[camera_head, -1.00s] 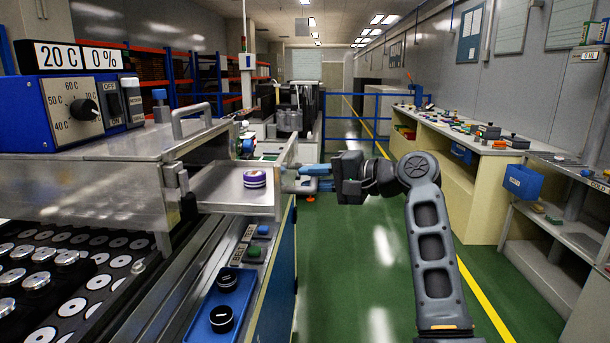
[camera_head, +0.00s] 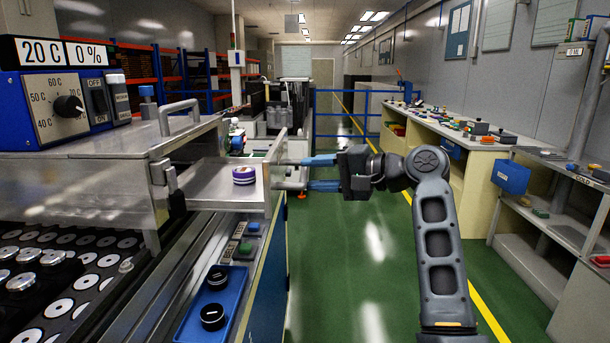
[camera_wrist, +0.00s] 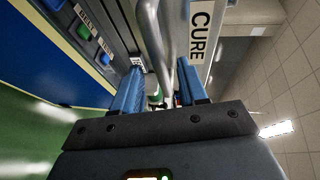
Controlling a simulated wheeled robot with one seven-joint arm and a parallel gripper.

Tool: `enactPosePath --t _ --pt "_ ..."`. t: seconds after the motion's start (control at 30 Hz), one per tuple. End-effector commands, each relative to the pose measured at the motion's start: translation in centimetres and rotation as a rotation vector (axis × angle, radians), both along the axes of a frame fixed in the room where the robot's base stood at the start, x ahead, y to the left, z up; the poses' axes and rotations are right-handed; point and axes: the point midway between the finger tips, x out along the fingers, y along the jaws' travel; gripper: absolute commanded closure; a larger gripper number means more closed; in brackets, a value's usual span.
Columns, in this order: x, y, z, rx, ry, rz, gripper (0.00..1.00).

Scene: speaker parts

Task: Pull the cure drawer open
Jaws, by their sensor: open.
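The cure drawer (camera_head: 215,195) stands pulled out of the steel oven housing (camera_head: 80,185) at the left in the head view. A purple and white puck (camera_head: 243,175) sits in it. My gripper (camera_head: 312,173) is open, its blue fingers apart, just right of the drawer's front panel (camera_head: 277,165). In the wrist view a silver bar, the drawer handle (camera_wrist: 155,40), runs between the directions of the two blue fingers (camera_wrist: 162,88), beside the white CURE label (camera_wrist: 200,35). The fingers do not grip it. Whether the handle still lies between the tips is hard to tell.
A control box (camera_head: 65,105) with a dial sits on the housing. A blue tray (camera_head: 215,310) with black round parts lies below the drawer. The green floor aisle (camera_head: 370,250) is free. A cluttered bench (camera_head: 470,160) stands along the right wall.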

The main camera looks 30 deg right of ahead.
Motion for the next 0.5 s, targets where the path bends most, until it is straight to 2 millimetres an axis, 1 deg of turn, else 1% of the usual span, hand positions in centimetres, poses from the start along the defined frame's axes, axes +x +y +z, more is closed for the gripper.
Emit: enactPosePath --t 0.1,0.23,0.33,0.5 --pt "-1.7 -1.1 0.4 -0.001 -0.002 -0.003 0.58" --pt "-3.1 -1.8 0.7 0.000 -0.002 -0.001 0.58" --pt "-3.7 -2.2 0.8 0.000 0.000 0.000 0.58" --pt "-3.9 -2.3 0.8 0.000 0.000 0.000 0.58"
